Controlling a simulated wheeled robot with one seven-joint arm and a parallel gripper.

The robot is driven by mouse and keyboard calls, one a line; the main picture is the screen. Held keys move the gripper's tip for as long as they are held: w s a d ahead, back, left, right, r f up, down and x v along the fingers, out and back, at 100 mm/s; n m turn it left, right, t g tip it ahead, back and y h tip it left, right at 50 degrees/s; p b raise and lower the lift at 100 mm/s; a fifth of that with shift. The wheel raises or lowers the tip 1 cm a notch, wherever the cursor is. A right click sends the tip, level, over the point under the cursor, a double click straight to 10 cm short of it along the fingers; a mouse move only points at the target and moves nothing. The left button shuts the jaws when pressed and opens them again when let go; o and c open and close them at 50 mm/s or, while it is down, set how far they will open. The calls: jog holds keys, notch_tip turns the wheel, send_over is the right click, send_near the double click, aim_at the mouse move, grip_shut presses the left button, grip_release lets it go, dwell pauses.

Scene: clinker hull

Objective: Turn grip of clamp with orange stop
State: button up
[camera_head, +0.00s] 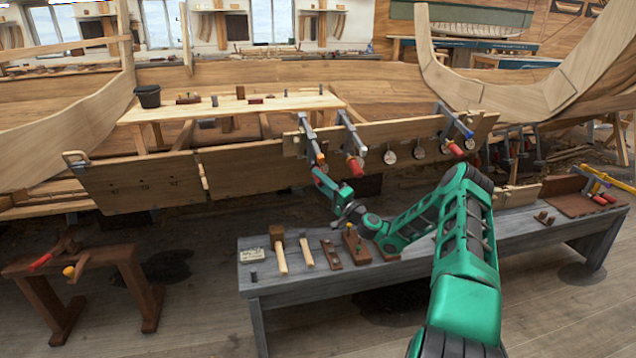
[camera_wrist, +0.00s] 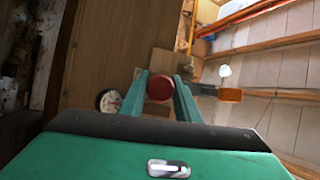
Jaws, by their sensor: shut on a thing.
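The clamp with the orange stop (camera_head: 319,158) is the leftmost clamp on the plank. Its grey bar (camera_head: 307,133) slopes down toward me. In the wrist view the orange stop (camera_wrist: 230,94) is just right of my gripper. My gripper (camera_head: 318,174) is at this clamp's lower end. In the wrist view its two green fingers (camera_wrist: 159,92) sit on either side of a round red grip (camera_wrist: 160,87), seen end-on, and are shut on it. In the head view this grip is mostly hidden by my gripper.
A clamp with a blue stop (camera_head: 469,134) is farther right. A grey bench (camera_head: 300,285) with tools stands below my arm.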

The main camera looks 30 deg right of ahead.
jog(key=shift+f, duration=0.3)
jog(key=o, duration=0.9)
jog(key=shift+o, duration=0.7)
jog(key=shift+r, duration=0.1)
jog(key=v, duration=1)
jog(key=shift+s+d+f, duration=0.2)
jog(key=shift+s, duration=0.05)
